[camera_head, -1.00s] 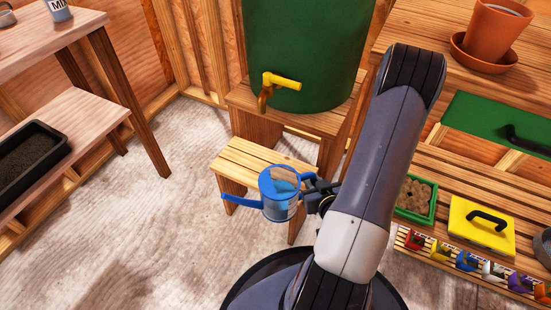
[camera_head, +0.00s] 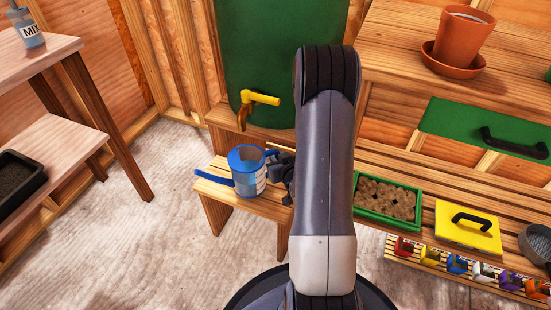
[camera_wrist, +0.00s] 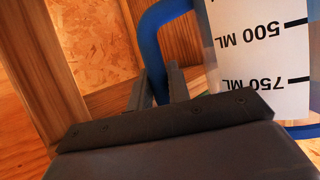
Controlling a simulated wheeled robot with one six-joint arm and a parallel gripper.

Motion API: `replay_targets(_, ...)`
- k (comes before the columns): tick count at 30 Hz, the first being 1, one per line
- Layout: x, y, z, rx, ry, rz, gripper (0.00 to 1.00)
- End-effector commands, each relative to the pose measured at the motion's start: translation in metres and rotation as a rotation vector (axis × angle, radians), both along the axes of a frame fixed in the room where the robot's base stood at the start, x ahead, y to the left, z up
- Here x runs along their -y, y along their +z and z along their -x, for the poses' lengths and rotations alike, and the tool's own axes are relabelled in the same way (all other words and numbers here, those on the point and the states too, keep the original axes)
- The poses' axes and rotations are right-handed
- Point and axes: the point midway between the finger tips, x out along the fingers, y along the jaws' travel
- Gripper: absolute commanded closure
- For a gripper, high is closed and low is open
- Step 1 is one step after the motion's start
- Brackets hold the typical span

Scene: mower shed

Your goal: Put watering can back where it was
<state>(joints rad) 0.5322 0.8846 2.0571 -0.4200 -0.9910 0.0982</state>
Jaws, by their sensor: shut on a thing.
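The watering can (camera_head: 247,172) is a clear-walled vessel with a blue rim, blue spout and white volume label. It looks upright over the low slatted bench (camera_head: 222,187), below the yellow tap (camera_head: 258,98) of the green barrel (camera_head: 275,50). I cannot tell whether it touches the slats. My gripper (camera_head: 282,172) is at its right side, partly hidden by my arm. In the wrist view, my gripper (camera_wrist: 160,88) is shut on the can's blue handle (camera_wrist: 153,45), beside the label (camera_wrist: 262,45) marked 500 ML and 750 ML.
A green tray of brown pots (camera_head: 385,200), a yellow lid (camera_head: 467,228) and several seed packets are at right. A terracotta pot (camera_head: 460,38) stands on the upper bench. A table (camera_head: 50,52) is at left, with clear floor between.

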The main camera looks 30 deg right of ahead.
Motion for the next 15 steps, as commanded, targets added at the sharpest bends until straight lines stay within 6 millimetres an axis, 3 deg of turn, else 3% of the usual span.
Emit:
replay_targets(5,0.003,0.001,-0.021,0.007,0.001,0.002,1.0)
replay_targets(9,0.003,-0.011,-0.02,0.003,0.0,0.0,1.0)
replay_targets(15,0.003,-0.014,-0.02,0.004,0.0,0.001,1.0)
